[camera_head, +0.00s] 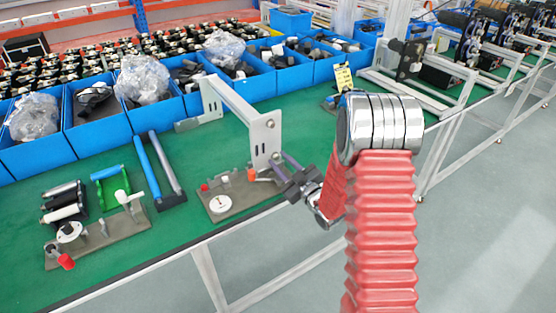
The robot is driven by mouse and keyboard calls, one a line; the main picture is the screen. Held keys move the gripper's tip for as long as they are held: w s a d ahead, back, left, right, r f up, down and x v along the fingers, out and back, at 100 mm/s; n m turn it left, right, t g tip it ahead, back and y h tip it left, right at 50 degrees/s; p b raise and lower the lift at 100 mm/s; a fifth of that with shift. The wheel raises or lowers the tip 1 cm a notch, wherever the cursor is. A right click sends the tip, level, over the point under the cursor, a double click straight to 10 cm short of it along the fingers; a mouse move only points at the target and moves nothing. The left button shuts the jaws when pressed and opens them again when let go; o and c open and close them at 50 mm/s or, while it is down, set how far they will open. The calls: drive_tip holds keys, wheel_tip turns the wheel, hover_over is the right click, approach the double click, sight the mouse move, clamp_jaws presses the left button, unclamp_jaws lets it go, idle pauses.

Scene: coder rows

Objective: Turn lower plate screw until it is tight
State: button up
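A pale upright metal plate (264,137) with holes stands on the near side of the green bench, at the end of a long pale bar. My gripper (273,168) is at the lower part of this plate, coming in from the right. Its two dark fingers point left toward the plate's lower edge. A small orange-red part (251,174) shows just left of the fingertips.
A grey fixture base (228,201) with a white disc and red knob lies beside the plate. Another fixture (100,235) and blue-handled bars (160,170) lie further left. Blue bins (97,135) line the back. The bench's near edge runs under my arm.

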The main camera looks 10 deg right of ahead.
drive_tip(key=shift+v, duration=2.5)
drive_tip(key=shift+w+r, duration=0.1)
drive_tip(key=shift+w+d+r+g+h, duration=0.1)
drive_tip(key=shift+w+r+g+h, duration=0.2)
drive_tip(key=shift+r, duration=0.15)
drive_tip(key=s+d+r+m+g+h, duration=0.2)
drive_tip(key=s+r+m+g+h, duration=0.5)
drive_tip(key=r, duration=0.5)
drive_tip(key=s+a+r+g, duration=0.1)
drive_tip(key=s+a, duration=0.1)
drive_tip(key=s, duration=0.7)
drive_tip(key=s+a+r+m+g+y, duration=0.1)
drive_tip(key=s+a, duration=0.2)
drive_tip(key=s, duration=0.6)
drive_tip(key=s+a+r+g+y, duration=0.1)
drive_tip(key=s+a+g, duration=0.1)
drive_tip(key=s, duration=0.7)
drive_tip(key=shift+s+a+r, duration=0.15)
drive_tip(key=shift+a+r, duration=0.05)
drive_tip(key=shift+r, duration=0.1)
